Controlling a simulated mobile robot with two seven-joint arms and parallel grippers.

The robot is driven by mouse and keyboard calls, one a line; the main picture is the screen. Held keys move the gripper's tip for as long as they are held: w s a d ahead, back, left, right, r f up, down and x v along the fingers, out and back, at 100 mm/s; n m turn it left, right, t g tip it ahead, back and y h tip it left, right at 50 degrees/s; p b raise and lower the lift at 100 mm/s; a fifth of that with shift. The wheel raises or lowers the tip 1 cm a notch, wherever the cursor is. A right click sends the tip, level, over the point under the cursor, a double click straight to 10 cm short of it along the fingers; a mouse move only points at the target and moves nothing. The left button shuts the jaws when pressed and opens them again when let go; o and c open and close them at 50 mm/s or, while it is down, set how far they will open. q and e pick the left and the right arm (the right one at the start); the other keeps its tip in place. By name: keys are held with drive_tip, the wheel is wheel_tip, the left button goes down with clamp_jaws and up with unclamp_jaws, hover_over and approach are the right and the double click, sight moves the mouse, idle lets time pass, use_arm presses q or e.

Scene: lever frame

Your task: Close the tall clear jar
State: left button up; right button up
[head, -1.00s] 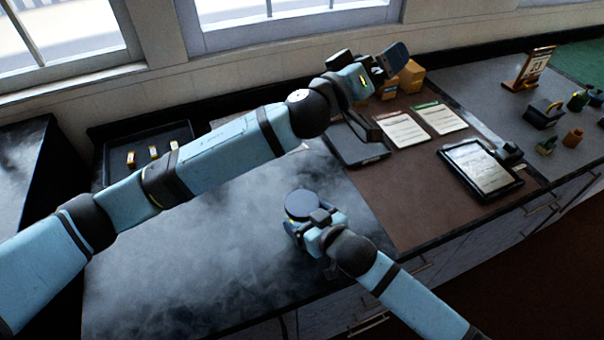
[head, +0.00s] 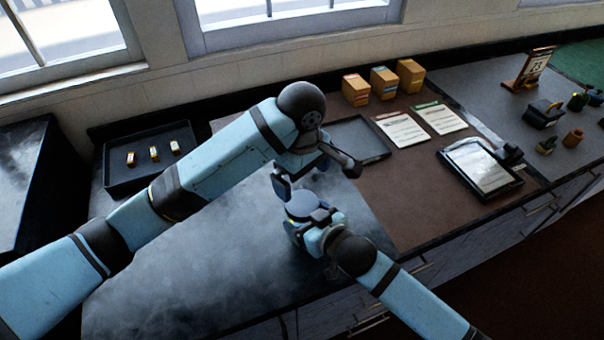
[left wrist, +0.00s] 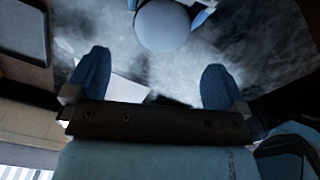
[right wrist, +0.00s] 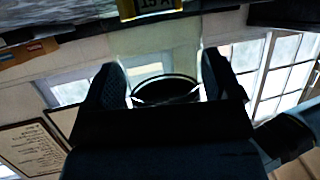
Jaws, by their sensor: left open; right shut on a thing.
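The tall clear jar (right wrist: 165,90) is between my right fingers in the right wrist view; its walls are hard to make out. A round, flat blue-grey lid (head: 301,205) sits at its top in the head view and also shows in the left wrist view (left wrist: 162,25). My right gripper (head: 298,230) is shut on the jar from the front right. My left gripper (head: 301,180) is open and empty, just behind and above the lid. In the left wrist view its fingers are wide apart, with the lid beyond them. I cannot tell how tightly the lid sits.
A black tray (head: 118,179) with small labelled items lies at back left. An empty dark tray (head: 362,140), paper sheets (head: 402,131), a tablet-like framed sheet (head: 480,168) and several yellow boxes (head: 384,82) occupy the brown mat. The dark stone counter (head: 180,270) left of the jar is clear.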

sight(302, 202)
use_arm(q)
drive_tip(key=shift+s, duration=0.1)
drive_tip(key=shift+f, duration=4.05)
drive_tip(key=shift+c, duration=0.2)
drive_tip(key=c, duration=0.9)
drive_tip(key=m, duration=0.3)
drive_tip(key=o, duration=0.9)
drive_tip(key=shift+o, duration=0.2)
drive_tip(key=shift+r, duration=0.1)
drive_tip(key=shift+r, duration=2.2)
